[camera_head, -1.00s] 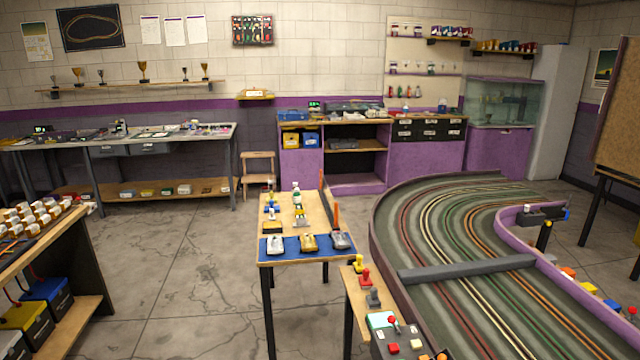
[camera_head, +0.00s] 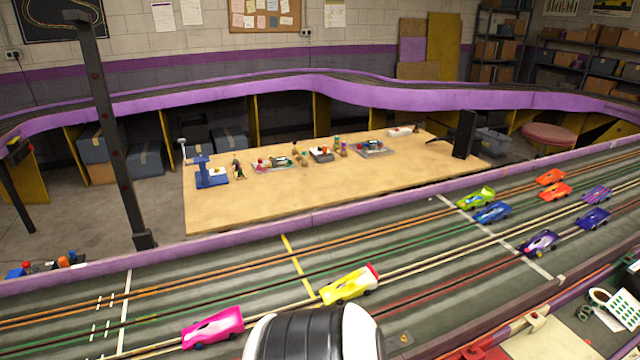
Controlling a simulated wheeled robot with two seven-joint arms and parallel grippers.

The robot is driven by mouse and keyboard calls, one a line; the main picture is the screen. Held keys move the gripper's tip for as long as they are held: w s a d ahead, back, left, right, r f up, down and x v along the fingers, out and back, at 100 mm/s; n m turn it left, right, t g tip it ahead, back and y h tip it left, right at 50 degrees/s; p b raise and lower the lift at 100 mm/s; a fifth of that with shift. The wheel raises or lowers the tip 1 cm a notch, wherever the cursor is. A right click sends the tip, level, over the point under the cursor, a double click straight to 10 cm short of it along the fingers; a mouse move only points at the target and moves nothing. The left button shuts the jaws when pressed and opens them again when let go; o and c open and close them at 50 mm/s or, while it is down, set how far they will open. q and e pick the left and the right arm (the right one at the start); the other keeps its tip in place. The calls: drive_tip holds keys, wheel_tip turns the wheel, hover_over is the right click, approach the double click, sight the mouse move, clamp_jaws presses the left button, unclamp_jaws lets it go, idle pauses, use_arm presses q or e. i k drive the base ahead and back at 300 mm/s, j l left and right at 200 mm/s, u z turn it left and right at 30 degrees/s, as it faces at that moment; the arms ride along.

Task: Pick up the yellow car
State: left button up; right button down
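The yellow car (camera_head: 346,286) sits on the slot track (camera_head: 215,283), a little right of centre in the lower part of the head view. It has a red rear wing and a pale patch on its body. It stands upright, just beyond a rounded black and white part of my own body at the bottom edge. No gripper fingers show, so I cannot see either gripper relative to the car.
A pink car (camera_head: 212,328) is on the track at the lower left. Several cars, including a lime one (camera_head: 476,197) and a blue one (camera_head: 492,212), stand to the right. A dark post (camera_head: 108,140) rises at left. A wooden table (camera_head: 290,188) lies beyond the purple wall.

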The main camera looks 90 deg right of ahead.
sight(359, 283)
drive_tip(key=z, duration=3)
drive_tip(key=k+l, duration=0.2)
drive_tip(key=l, duration=0.15)
drive_tip(key=k+l+z, duration=0.1)
drive_tip(key=l, duration=0.25)
drive_tip(key=k+l+z, duration=0.1)
drive_tip(key=k+l, duration=0.3)
drive_tip(key=l, duration=0.3)
